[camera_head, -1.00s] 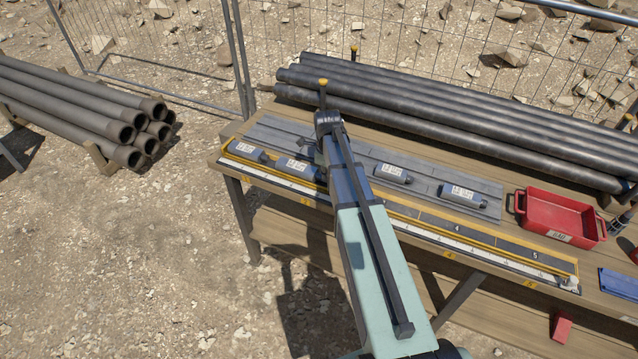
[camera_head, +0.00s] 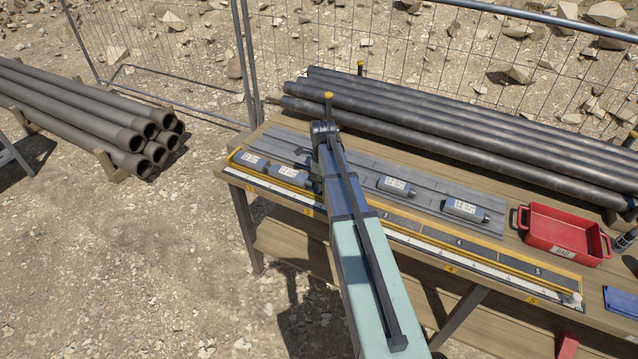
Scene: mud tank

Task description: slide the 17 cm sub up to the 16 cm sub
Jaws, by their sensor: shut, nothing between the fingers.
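The leftmost sub (camera_head: 250,157) and the second sub (camera_head: 289,174) lie end to end, with little or no gap visible. A third sub (camera_head: 396,187) and a fourth sub (camera_head: 465,209) lie farther right, apart from each other. The labels are too small to read, so I cannot tell which is 16 or 17 cm. My gripper (camera_head: 317,184) is shut and empty at the second sub's right end, partly hidden behind my arm; contact is unclear.
A yellow-edged measuring rule (camera_head: 440,241) runs along the bench front. A red tray (camera_head: 566,234) and a blue item (camera_head: 621,302) are at the right. Long dark pipes (camera_head: 440,125) lie behind, with a mesh fence beyond. The rack between the second and third subs looks partly clear.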

